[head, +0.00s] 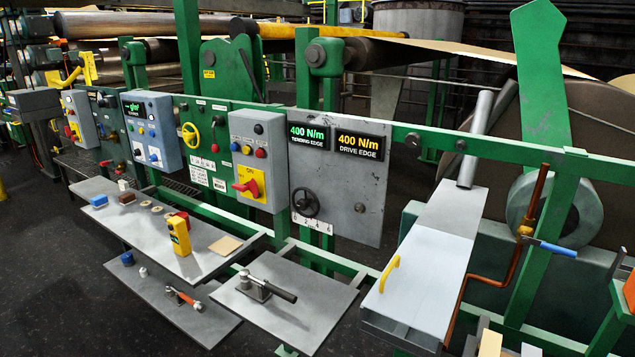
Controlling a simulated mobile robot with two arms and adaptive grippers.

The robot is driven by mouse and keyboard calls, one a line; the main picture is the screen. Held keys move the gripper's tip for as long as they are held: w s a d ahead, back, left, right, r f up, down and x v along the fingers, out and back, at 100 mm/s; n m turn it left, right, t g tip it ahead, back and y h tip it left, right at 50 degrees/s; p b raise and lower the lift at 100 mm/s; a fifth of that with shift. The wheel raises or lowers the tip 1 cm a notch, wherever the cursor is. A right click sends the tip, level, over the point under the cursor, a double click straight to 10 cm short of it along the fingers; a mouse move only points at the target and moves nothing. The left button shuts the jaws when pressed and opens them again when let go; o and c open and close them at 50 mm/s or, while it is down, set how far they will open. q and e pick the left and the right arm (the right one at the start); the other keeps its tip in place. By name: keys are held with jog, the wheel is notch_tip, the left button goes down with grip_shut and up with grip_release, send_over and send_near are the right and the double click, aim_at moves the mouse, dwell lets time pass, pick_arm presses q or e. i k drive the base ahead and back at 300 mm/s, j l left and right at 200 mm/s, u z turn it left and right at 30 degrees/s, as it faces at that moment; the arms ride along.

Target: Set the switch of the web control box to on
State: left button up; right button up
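A grey control box (258,160) hangs on the green frame near the middle of the head view. It has a row of coloured buttons and a red rotary handle (247,187) on a yellow plate below. A similar grey box (80,118) with a red handle on yellow hangs at the far left. A blue-grey box (152,130) with a small green display and several knobs hangs between them. The labels are too small to read, so I cannot tell which is the web control box or how its switch is set. Neither gripper is in view.
Grey shelves (226,255) stick out below the boxes and carry a yellow and red handheld unit (179,235) and small items. A lower shelf (285,312) holds a black-handled clamp (265,289). A panel with a handwheel (306,202) stands right of the middle box. Dark floor lies at left.

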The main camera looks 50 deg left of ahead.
aim_at(252, 187)
jog(key=u, duration=1.9)
jog(key=i+j+z, duration=0.15)
jog(key=z, duration=0.25)
jog(key=i+j+z, duration=0.1)
jog(key=j+z, duration=0.25)
jog(key=i+j+z, duration=0.1)
jog(key=j+z, duration=0.3)
jog(key=l, duration=0.1)
